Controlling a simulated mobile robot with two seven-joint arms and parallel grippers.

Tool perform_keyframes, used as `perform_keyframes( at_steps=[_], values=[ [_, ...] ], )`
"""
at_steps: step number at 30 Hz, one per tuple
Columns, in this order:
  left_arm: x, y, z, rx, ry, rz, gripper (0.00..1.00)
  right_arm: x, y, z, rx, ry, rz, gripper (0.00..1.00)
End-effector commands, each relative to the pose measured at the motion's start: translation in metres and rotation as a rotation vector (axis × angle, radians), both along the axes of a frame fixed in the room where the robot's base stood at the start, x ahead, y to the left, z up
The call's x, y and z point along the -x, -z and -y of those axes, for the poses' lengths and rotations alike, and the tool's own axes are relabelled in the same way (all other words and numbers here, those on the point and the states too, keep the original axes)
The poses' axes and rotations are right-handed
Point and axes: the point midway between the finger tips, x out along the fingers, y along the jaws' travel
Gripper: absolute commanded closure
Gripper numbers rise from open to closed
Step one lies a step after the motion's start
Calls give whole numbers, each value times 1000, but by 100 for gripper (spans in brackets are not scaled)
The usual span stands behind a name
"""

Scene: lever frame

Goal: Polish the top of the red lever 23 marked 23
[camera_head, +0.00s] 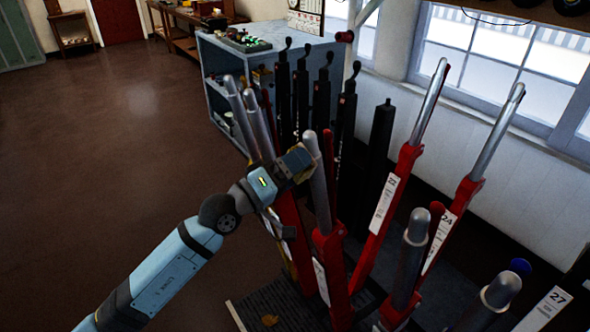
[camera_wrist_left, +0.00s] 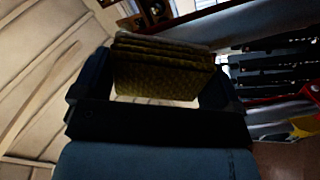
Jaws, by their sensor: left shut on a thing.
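Several red levers with silver handles stand in a row. One upright red lever (camera_head: 392,185) at centre right has a white label starting with 2, its second digit unclear; I cannot confirm it is 23. To its right stands the red lever marked 24 (camera_head: 468,190). My left gripper (camera_head: 300,162) is beside the silver handle of a nearer lever (camera_head: 318,185), whose label is unreadable; I cannot tell whether they touch. In the left wrist view my left gripper is shut on a folded yellow-brown cloth (camera_wrist_left: 162,75). My right gripper is not in view.
Black levers (camera_head: 345,120) stand behind the red ones, near a blue-grey cabinet (camera_head: 215,75). A lever marked 27 (camera_head: 550,308) is at lower right. Other levers crowd the front right. Open brown floor (camera_head: 130,150) lies to the left.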

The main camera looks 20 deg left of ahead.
Motion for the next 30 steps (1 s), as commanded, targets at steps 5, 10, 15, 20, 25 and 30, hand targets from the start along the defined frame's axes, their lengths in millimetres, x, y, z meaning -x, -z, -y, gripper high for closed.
perform_keyframes(
  at_steps=[5, 10, 15, 20, 25, 30],
  values=[
    [-2, 12, 1, 0, 0, 0, 28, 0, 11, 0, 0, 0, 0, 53],
    [-4, 28, 3, 0, 0, -1, 28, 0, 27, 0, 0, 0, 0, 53],
    [-7, 38, 5, 0, -1, -1, 28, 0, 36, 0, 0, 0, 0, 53],
    [-7, 41, 5, -1, 0, -1, 28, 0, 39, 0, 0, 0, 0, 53],
    [-9, 55, 7, 0, 1, -2, 28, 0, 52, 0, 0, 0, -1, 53],
    [-12, 70, 10, 0, 1, 0, 28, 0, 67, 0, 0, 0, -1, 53]
  ],
)
